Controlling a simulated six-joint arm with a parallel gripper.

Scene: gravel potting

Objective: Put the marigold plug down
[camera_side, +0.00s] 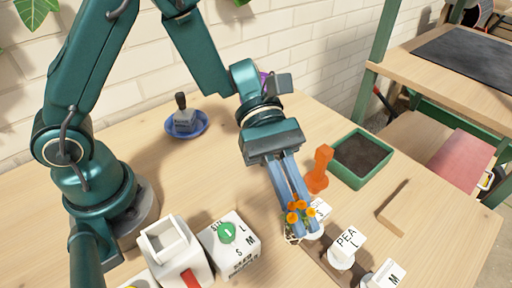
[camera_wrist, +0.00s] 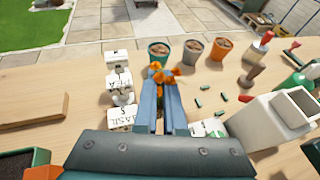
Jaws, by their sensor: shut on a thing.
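The marigold plug, with orange flowers and some green leaf (camera_side: 299,210), is at the tips of my gripper (camera_side: 303,228). The blue fingers are shut on it and point down to the front part of the table. In the wrist view the orange flowers (camera_wrist: 163,72) show just beyond the fingertips (camera_wrist: 160,92). The plug's root end is mostly hidden by the fingers. I cannot tell whether it touches the surface below.
White labelled pots stand beside the fingers, including the PEA one (camera_side: 347,243). A teal pot (camera_wrist: 158,52), a grey pot (camera_wrist: 192,50) and an orange pot (camera_wrist: 219,49) hold soil. A white dial box (camera_side: 232,250), orange tool (camera_side: 318,168) and green soil tray (camera_side: 375,178) stand around.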

